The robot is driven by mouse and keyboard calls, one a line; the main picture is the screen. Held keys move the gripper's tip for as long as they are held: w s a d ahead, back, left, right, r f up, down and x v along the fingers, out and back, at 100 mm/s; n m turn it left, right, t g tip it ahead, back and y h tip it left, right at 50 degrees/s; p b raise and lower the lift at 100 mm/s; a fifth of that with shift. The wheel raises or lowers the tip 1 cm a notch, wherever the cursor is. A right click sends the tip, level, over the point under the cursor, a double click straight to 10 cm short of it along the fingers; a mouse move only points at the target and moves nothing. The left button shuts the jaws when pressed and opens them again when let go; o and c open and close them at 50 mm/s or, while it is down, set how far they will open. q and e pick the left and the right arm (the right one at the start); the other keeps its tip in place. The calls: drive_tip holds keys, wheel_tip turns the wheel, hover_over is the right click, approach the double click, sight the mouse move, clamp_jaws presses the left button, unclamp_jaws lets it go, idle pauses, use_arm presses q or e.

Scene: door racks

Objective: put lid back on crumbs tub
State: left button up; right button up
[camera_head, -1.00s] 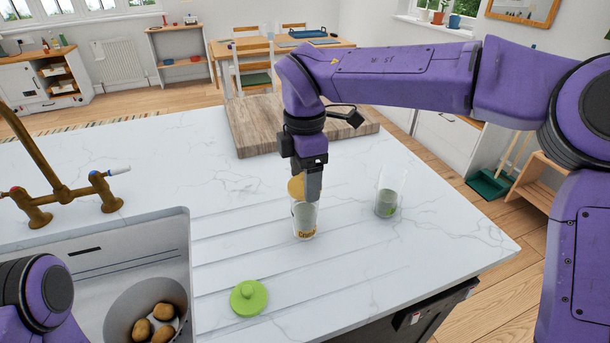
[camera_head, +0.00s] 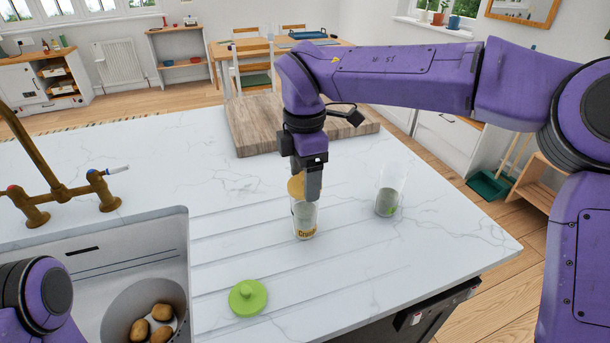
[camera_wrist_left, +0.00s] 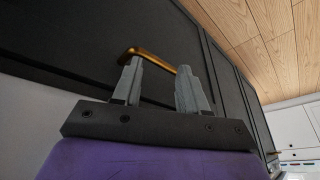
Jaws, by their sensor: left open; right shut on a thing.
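The crumbs tub (camera_head: 304,222), a clear container with orange lettering, stands upright on the white worktop. My right gripper (camera_head: 313,198) is directly over its mouth, pointing down and shut on the yellow lid (camera_head: 296,187). The lid shows as a yellow disc left of the fingers, at the tub's top; the fingers hide part of it. I cannot tell whether the lid touches the rim. My left gripper (camera_wrist_left: 160,88) is open and empty in the left wrist view, in front of a dark cupboard front with a brass handle (camera_wrist_left: 150,59).
A second clear tub (camera_head: 387,200) with a green mark stands right of the crumbs tub. A green lid (camera_head: 248,298) lies at the front left. A wooden board (camera_head: 245,133) is behind. A sink (camera_head: 120,245) with a bowl and a brass tap (camera_head: 62,193) is at left.

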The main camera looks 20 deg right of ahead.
idle(0.7)
drive_tip(key=o, duration=1.1)
drive_tip(key=shift+r, duration=0.1)
drive_tip(key=shift+r+p, duration=2.25)
drive_tip(key=shift+r, duration=1.2)
clamp_jaws()
drive_tip(key=shift+f, duration=0.2)
